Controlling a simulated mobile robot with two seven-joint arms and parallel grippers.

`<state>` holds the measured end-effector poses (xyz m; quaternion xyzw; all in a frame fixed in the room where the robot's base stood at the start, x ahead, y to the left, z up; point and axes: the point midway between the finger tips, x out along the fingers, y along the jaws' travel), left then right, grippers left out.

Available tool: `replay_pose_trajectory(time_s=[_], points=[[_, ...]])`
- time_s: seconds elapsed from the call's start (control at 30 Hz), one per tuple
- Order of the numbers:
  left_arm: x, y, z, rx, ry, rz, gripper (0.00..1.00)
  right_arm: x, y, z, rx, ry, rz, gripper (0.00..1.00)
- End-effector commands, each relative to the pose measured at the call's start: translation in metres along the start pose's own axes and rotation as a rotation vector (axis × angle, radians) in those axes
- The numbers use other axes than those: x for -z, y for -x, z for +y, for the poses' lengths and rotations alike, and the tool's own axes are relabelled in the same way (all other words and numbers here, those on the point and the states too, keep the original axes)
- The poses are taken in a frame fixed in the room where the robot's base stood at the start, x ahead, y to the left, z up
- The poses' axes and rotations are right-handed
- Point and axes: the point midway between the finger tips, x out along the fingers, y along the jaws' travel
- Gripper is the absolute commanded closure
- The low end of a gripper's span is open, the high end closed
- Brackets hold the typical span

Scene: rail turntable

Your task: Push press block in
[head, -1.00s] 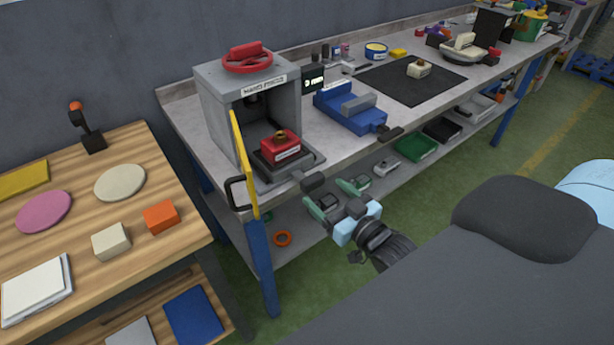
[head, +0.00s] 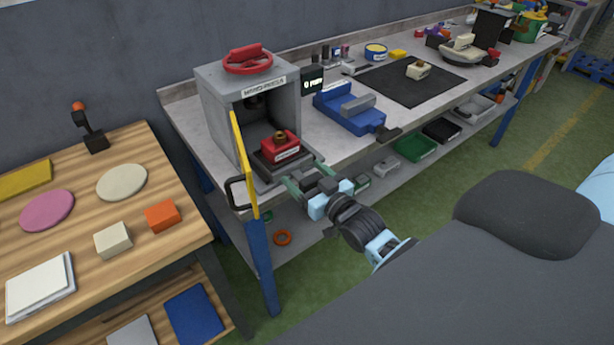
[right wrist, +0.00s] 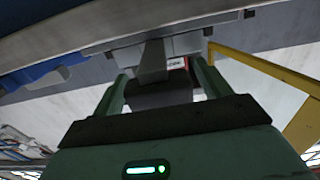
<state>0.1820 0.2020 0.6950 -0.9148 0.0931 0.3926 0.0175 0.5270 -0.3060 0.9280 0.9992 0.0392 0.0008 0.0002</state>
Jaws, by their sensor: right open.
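The hand press (head: 215,105) is a grey housing with its front open. A red press block (head: 281,146) with a brown knob sits on a dark sliding tray (head: 268,177) that sticks out of the housing. My right gripper (head: 305,178) is at the front edge of this tray, its green fingers apart. In the right wrist view the open fingers (right wrist: 160,90) stand either side of the tray's dark handle (right wrist: 153,65), and a bit of the red block shows behind. I cannot tell whether they touch the handle. My left gripper is not in view.
The yellow door (head: 244,165) of the press stands open just left of the tray. A blue vise (head: 349,110) stands to the right on the grey bench. A wooden table (head: 150,160) is at the left. The floor in front of the bench is clear.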

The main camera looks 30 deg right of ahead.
Motion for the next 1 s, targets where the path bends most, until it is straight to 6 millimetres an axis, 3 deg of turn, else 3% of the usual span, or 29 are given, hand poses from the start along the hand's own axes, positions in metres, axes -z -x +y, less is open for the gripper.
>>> replay_pose_trajectory(time_s=[0.07,0.57,0.77,1.0], points=[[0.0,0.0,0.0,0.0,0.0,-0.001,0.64,0.0,0.0,0.0,0.0,0.0,-0.001,0.24],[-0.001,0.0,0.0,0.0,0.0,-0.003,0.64,0.0,0.001,0.0,0.0,0.0,-0.001,0.86],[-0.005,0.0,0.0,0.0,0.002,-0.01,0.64,-0.002,-0.011,0.0,0.0,-0.001,-0.001,0.86],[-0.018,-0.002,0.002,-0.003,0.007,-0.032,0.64,-0.004,-0.053,0.0,-0.001,-0.002,-0.003,0.86]])
